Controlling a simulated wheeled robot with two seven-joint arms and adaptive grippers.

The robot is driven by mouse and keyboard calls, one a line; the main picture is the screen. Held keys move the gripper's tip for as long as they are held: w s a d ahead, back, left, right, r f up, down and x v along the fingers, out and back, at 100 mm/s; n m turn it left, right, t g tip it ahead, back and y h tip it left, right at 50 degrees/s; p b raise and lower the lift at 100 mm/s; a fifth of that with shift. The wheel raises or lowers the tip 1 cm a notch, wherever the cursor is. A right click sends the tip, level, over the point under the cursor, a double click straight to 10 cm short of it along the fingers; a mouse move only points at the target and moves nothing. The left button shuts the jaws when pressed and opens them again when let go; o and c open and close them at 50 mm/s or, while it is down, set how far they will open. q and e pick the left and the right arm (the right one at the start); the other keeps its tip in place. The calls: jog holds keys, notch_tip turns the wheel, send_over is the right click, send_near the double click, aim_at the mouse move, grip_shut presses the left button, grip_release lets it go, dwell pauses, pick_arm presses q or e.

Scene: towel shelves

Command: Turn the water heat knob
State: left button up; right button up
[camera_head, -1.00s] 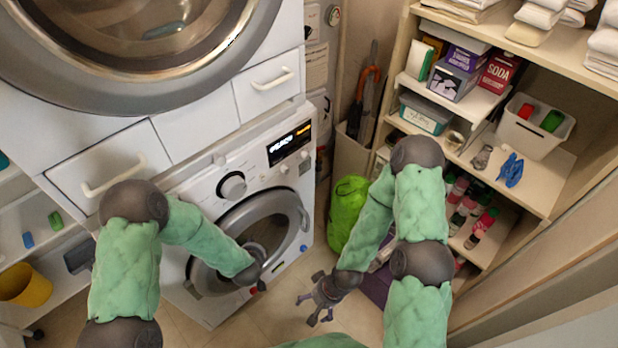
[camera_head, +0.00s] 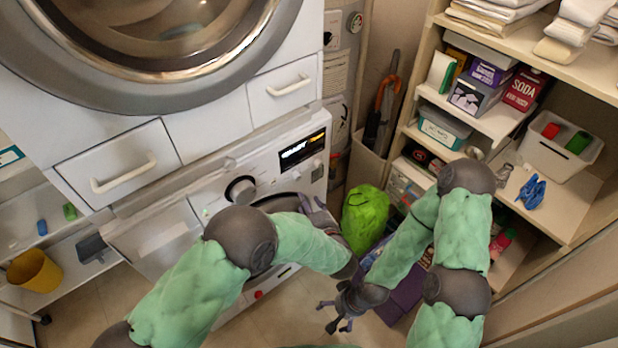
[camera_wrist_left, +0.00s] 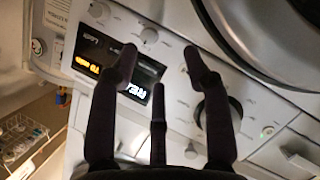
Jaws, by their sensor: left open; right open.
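The washing machine's control panel (camera_head: 210,198) carries a large dark-faced round knob (camera_head: 240,190) left of a lit display (camera_head: 302,150); smaller knobs sit near the display. I cannot tell which knob is labelled water heat. In the left wrist view, a small white knob (camera_wrist_left: 148,37) shows between and beyond my fingertips, and the large knob (camera_wrist_left: 215,108) is partly behind the right finger. My left gripper (camera_head: 311,203) is open and empty in front of the panel, below the display; its fingers also show in the left wrist view (camera_wrist_left: 160,58). My right gripper (camera_head: 335,308) is open and empty, low over the floor.
The upper machine's round door (camera_head: 170,85) and drawers (camera_head: 120,165) are above the panel. A green bag (camera_head: 364,217) stands right of the washer. Shelves (camera_head: 560,205) with boxes and towels fill the right side. My left arm hides most of the washer door.

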aim_at(298, 178)
pick_arm(q)
jog(key=shift+n+y, duration=0.5)
jog(key=shift+n, duration=0.1)
jog(key=w+b, duration=0.1)
jog(key=w, duration=0.1)
jog(key=w+a+b, duration=0.1)
jog(key=w, duration=0.2)
jog(key=w+b, duration=0.1)
jog(key=w, duration=0.2)
jog(key=shift+a+f, duration=0.25)
jog(key=shift+a, duration=0.05)
jog(key=shift+w+a+b, duration=0.25)
jog(key=shift+w+b, duration=0.2)
jog(key=shift+w, duration=0.25)
pick_arm(e)
jog(key=shift+w+d+f, duration=0.15)
jog(key=shift+d+f, duration=0.05)
jog(key=shift+f, duration=0.8)
jog(key=shift+w+d+f, duration=0.1)
jog(key=shift+d+f, duration=0.1)
jog(key=shift+f, duration=0.8)
